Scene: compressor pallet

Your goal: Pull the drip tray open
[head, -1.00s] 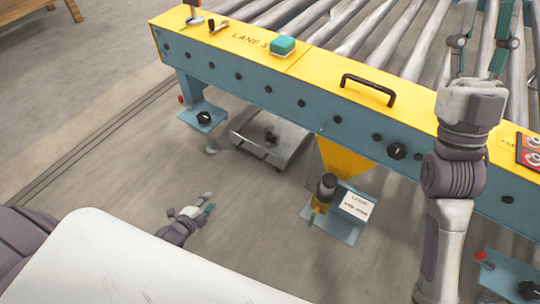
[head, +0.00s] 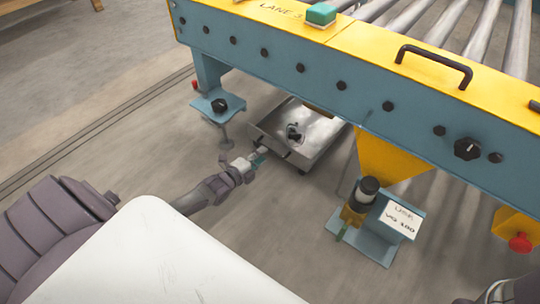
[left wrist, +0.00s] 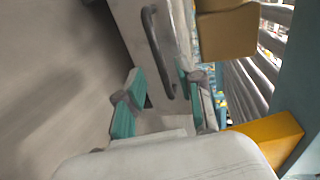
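The drip tray (head: 318,140) is a shallow grey metal tray on the floor under the conveyor, with a small dark object lying in it. Its front wall faces my left arm. My left gripper (head: 257,159) is just in front of that wall, low near the floor. In the left wrist view, the left gripper (left wrist: 160,92) has its two teal-padded fingers apart. The tray's dark bar handle (left wrist: 154,50) is just ahead of the gap between them; I cannot tell if they touch it.
The blue and yellow conveyor frame (head: 330,72) runs above the tray. A blue bracket with a black knob (head: 218,106) hangs left of the tray. A yellow funnel (head: 392,160) and a labelled blue stand (head: 400,222) are on the right.

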